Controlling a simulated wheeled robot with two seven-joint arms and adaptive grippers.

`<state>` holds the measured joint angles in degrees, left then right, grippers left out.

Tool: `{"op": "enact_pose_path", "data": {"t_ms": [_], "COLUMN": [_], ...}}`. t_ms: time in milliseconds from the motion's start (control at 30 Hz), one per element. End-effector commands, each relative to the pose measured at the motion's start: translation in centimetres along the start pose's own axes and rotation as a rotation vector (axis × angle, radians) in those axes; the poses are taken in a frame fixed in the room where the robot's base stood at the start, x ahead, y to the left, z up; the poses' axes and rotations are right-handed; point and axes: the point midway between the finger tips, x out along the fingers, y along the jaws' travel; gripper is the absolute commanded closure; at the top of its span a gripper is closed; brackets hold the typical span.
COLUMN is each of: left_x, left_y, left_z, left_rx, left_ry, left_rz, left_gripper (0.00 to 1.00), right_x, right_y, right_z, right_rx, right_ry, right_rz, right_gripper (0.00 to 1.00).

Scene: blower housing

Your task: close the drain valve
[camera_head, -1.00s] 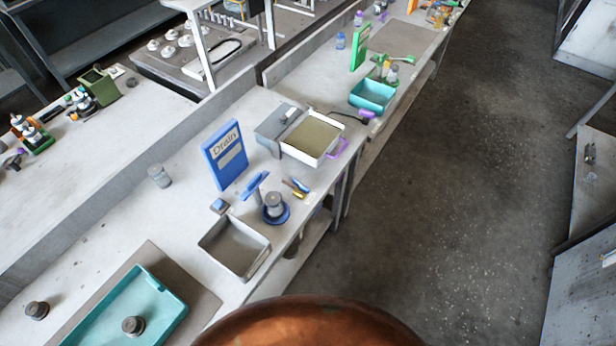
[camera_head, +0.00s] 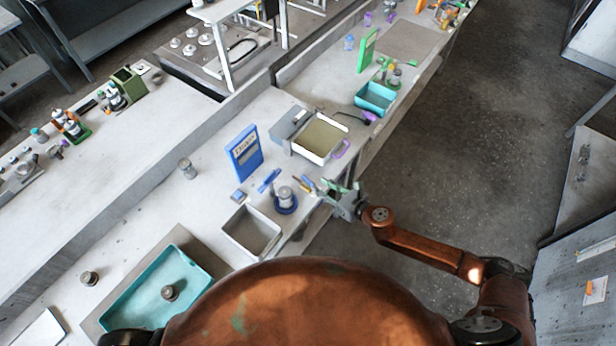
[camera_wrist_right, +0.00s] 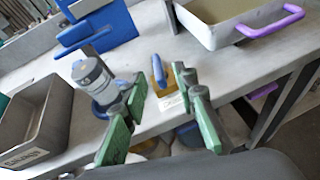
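The drain valve's blue lever (camera_head: 269,180) stands on the bench in front of the blue sign (camera_head: 245,153). Beside it is a grey cylinder on a round blue base (camera_head: 286,201). In the right wrist view the blue lever (camera_wrist_right: 82,38) shows at upper left, above the grey cylinder (camera_wrist_right: 90,75), which partly hides what is behind it. My right gripper (camera_head: 342,192) is at the bench's front edge, to the right of the valve and apart from it. In the wrist view its green fingers (camera_wrist_right: 155,100) are spread with nothing held between them. My left gripper is not in view.
A grey open bin (camera_head: 252,232) stands just left of the blue base. Small coloured tools (camera_head: 308,184) lie near the bench edge by my right gripper. A white tray with a purple handle (camera_head: 320,138) is behind. A teal tray (camera_head: 155,290) is at lower left.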

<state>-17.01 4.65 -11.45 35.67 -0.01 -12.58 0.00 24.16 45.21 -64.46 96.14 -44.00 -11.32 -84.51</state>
Motion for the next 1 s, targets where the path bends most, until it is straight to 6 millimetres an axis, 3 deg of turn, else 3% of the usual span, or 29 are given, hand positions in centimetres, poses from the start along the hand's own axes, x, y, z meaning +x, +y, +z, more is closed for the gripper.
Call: {"op": "enact_pose_path", "data": {"t_ms": [167, 600, 1000], "left_x": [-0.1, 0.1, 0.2], "left_y": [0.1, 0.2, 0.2], "left_z": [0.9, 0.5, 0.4], "left_rx": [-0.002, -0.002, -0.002], "left_ry": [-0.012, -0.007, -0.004], "left_rz": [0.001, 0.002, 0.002], "left_gripper": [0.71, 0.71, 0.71], "right_x": [1.0, 7.1, 7.7], "right_y": [0.4, 0.5, 0.5], "right_z": [-0.2, -0.3, -0.3], "right_rx": [-0.084, -0.076, -0.075], "right_ry": [0.013, 0.012, 0.013], "right_rz": [0.027, 0.024, 0.024], "right_gripper": [0.73, 0.73, 0.75]}}
